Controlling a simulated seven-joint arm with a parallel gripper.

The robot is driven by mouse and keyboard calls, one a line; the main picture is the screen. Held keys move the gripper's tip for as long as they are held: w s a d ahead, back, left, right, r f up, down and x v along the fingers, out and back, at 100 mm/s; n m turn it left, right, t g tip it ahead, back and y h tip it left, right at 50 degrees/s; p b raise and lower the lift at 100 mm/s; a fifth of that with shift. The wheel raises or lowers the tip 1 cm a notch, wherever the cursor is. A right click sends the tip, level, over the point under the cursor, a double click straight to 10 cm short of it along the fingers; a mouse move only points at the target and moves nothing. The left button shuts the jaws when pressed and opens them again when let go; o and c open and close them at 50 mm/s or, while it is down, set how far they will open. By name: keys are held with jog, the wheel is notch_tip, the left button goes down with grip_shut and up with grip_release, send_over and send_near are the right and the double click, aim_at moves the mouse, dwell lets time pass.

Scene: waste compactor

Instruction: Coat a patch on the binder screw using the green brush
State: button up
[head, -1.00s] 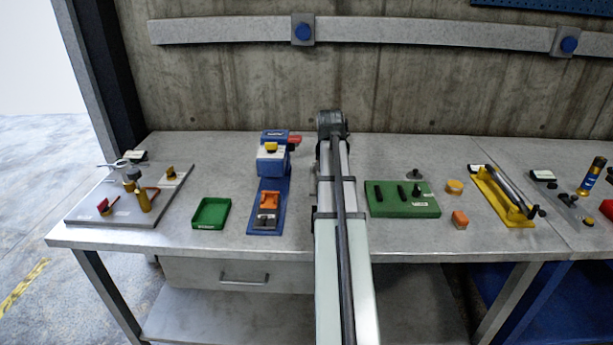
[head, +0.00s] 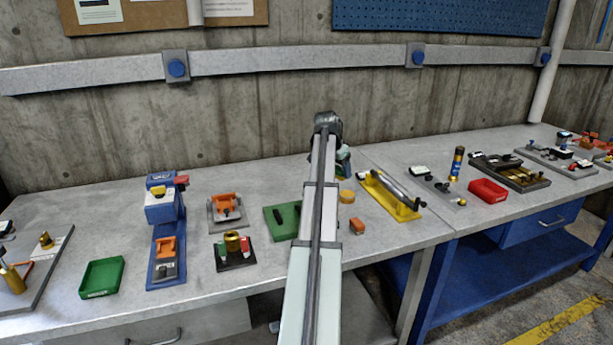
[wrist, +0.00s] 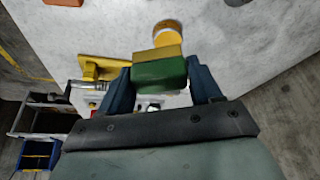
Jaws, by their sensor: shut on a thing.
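In the wrist view, my gripper (wrist: 160,70) is shut on a block-like green brush (wrist: 159,73), whose yellow upper part points away from me. A finger stands on each side of it. In the head view my arm hides most of the gripper, right of the green block (head: 281,220). A yellow stand (head: 379,190) carries a grey metal rod (head: 395,186) to the right of my arm; the stand also shows in the wrist view (wrist: 95,69). I cannot tell for certain which part is the binder screw. The brush appears apart from the stand.
A round yellow tub (head: 347,196) and an orange block (head: 357,226) are close to my arm. To the left are a black plate with a brass ring (head: 233,242), a blue press (head: 166,225) and a green tray (head: 102,278). A red tray (head: 488,192) is farther right.

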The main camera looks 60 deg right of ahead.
jog(key=s+d+r+m+g, duration=0.1)
jog(key=s+d+m, duration=0.1)
jog(key=s+d, duration=0.35)
jog(key=s+d+m+y, duration=0.1)
jog(key=s+d+m, duration=0.1)
jog(key=s, duration=0.7)
jog(key=s+d+r+m+g, duration=0.1)
jog(key=s+d, duration=0.2)
jog(key=s, duration=0.4)
send_over(400, 191)
jog(key=shift+s+a+f, duration=0.1)
jog(key=shift+f, duration=1.05)
jog(key=shift+s+a+f, duration=0.15)
jog(key=shift+f, duration=1.05)
jog(key=shift+s+a+f, duration=0.1)
jog(key=shift+f, duration=1.05)
jog(key=shift+w+d+f, duration=0.3)
jog(key=shift+d+f, duration=0.15)
jog(key=shift+f, duration=0.15)
jog(key=shift+w+d, duration=4.2)
jog(key=shift+w, duration=0.1)
jog(key=shift+s+a, duration=4.65)
jog(key=shift+a, duration=0.05)
notch_tip(400, 191, up, 3)
jog(key=shift+d+r, duration=0.1)
jog(key=shift+d, duration=0.05)
notch_tip(400, 191, up, 5)
jog(key=shift+f, duration=0.1)
